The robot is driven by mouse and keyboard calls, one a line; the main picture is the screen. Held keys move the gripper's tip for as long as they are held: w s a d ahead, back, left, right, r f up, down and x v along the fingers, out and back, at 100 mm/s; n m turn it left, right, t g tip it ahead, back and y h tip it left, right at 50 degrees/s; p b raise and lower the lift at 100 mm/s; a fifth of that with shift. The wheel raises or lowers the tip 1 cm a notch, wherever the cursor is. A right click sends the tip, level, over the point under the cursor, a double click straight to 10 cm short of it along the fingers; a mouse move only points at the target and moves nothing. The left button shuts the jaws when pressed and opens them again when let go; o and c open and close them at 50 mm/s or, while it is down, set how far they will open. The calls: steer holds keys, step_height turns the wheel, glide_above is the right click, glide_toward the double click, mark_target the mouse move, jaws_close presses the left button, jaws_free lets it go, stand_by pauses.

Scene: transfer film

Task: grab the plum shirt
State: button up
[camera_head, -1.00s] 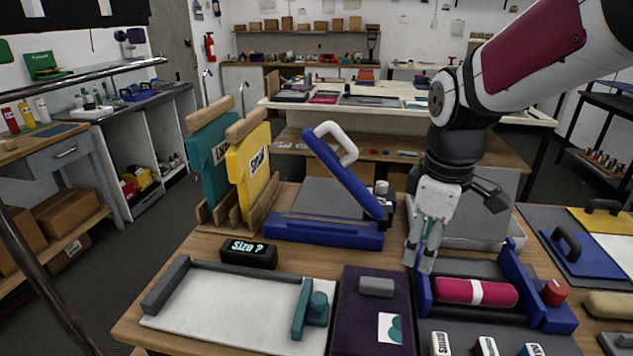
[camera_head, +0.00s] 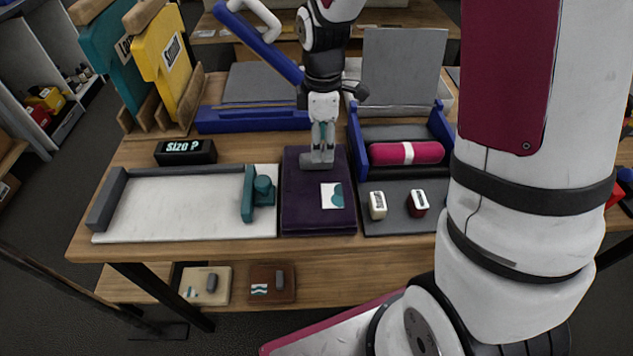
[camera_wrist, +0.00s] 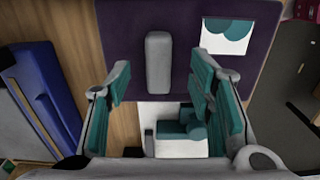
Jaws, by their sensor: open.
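The plum shirt (camera_head: 318,213) is a folded dark purple slab lying on the wooden table. It has a grey grip block (camera_head: 307,162) on top and a white label with a teal print (camera_head: 332,195). My gripper (camera_head: 322,155) points down over the grip block. In the wrist view my gripper (camera_wrist: 163,85) is open, its teal-padded fingers apart on either side of the block (camera_wrist: 158,62), and the shirt (camera_wrist: 122,35) shows beneath. I cannot tell whether the fingertips are level with the block or above it.
A white board (camera_head: 180,205) with a teal clamp (camera_head: 260,190) lies left of the shirt. A blue-sided cradle with a magenta roll (camera_head: 405,153) stands right. A "Size ?" display (camera_head: 185,152) and a blue press (camera_head: 255,118) are behind. Two folded items lie on the lower shelf (camera_head: 325,288).

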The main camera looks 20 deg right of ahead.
mark_target(317, 181)
steer(key=shift+w+a+f+p, duration=0.1)
steer(key=shift+a+f, duration=0.05)
steer(key=shift+f, duration=0.75)
steer(key=shift+w+a+f+p, duration=0.1)
steer(key=shift+a+f, duration=0.1)
steer(key=shift+f, duration=0.65)
steer(key=shift+w+a+f+p, duration=0.1)
steer(key=shift+a+f, duration=0.05)
steer(key=shift+f, duration=0.75)
jaws_close()
